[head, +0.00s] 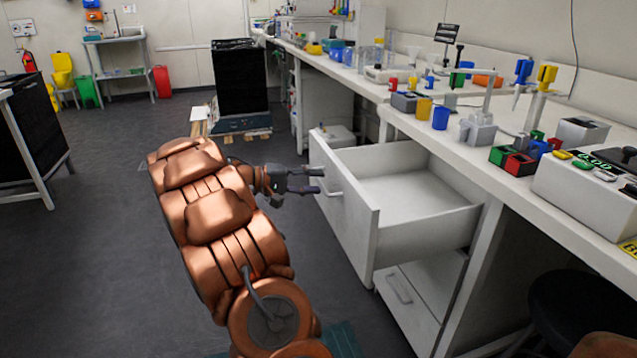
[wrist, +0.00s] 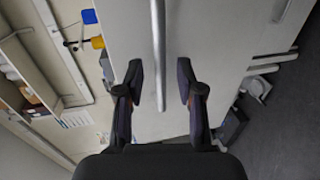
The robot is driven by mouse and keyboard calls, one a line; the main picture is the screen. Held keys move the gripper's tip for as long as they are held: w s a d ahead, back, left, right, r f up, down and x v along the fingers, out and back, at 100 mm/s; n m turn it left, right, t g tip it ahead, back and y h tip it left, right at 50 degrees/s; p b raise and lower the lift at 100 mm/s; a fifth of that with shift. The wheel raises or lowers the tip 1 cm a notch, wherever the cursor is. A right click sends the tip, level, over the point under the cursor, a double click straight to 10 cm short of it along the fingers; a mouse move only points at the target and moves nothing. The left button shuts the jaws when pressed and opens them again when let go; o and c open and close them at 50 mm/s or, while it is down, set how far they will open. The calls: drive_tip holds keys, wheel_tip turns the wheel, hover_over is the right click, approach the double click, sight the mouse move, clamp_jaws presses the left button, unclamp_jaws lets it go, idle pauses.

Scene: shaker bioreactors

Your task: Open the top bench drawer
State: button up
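The top bench drawer (head: 345,213) is white and stands pulled well out from under the bench, its empty inside showing in the head view. Its bar handle (head: 325,176) is on the front face, and the handle also shows in the wrist view (wrist: 159,55). My gripper (head: 318,181) is at the handle in the head view. In the wrist view my gripper (wrist: 160,85) has its two fingers apart, one on each side of the handle bar, with a gap to the bar on both sides.
A lower drawer (head: 412,305) sits under the open one. The bench top (head: 455,128) holds several coloured containers and devices. A black stool (head: 575,315) stands at the lower right. The dark floor (head: 100,250) to the left is clear.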

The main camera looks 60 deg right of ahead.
drive_tip(key=v, duration=1)
idle(0.3)
drive_tip(key=s+a+r+n+t+y+p, duration=0.3)
drive_tip(key=s+a+r+p, duration=0.2)
drive_tip(key=a, duration=0.9)
drive_tip(key=s+a+r+n+t+y+p, duration=0.2)
drive_tip(key=s+a+r+p, duration=0.4)
drive_tip(key=s+a+p, duration=0.4)
drive_tip(key=s+a+r+n+t+y+p, duration=0.3)
drive_tip(key=s+a+r+y+p, duration=0.3)
drive_tip(key=a+p, duration=0.6)
drive_tip(key=s+a, duration=0.1)
drive_tip(key=a, duration=0.4)
drive_tip(key=shift+s+a+n+t, duration=0.3)
drive_tip(key=shift+a+t, duration=0.05)
drive_tip(key=shift+t, duration=0.05)
drive_tip(key=shift+r, duration=0.1)
